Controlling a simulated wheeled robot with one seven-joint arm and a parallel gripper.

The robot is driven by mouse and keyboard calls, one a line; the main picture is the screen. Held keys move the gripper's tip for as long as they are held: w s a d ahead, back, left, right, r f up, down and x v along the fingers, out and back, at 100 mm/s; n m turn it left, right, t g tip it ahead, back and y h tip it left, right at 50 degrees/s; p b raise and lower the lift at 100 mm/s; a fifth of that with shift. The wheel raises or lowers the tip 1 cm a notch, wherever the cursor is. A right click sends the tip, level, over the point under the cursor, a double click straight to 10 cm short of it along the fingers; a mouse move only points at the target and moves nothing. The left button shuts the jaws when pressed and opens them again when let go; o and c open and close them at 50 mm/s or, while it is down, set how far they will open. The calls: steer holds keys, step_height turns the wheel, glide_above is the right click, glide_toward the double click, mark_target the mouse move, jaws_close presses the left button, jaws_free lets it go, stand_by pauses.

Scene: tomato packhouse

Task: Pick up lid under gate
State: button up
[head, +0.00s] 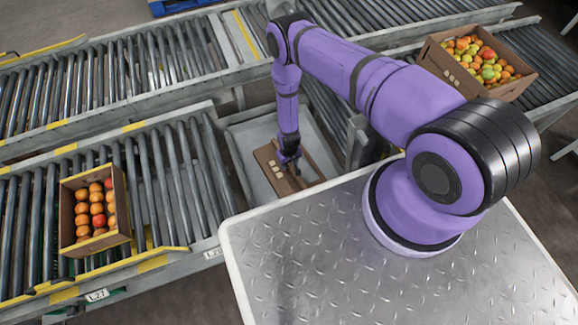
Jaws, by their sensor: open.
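The lid looks to be the flat brown cardboard piece (265,156) with pale square marks, lying in a grey recessed tray between the conveyors. My gripper (293,172) points down over its right part. The gripper is open, with its dark fingers at or just above the cardboard. I cannot tell whether they touch it. My gripper and wrist hide part of the cardboard. No clear gate shows in this view.
A box of orange tomatoes (65,215) stands on the left roller conveyor (180,170). A larger box of mixed tomatoes (434,62) sits on the conveyor at upper right. The tray's raised rims (236,165) surround the cardboard. My metal deck is in front.

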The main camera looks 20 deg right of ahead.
steer(key=shift+f, duration=0.4)
jaws_close()
steer(key=shift+r, duration=0.1)
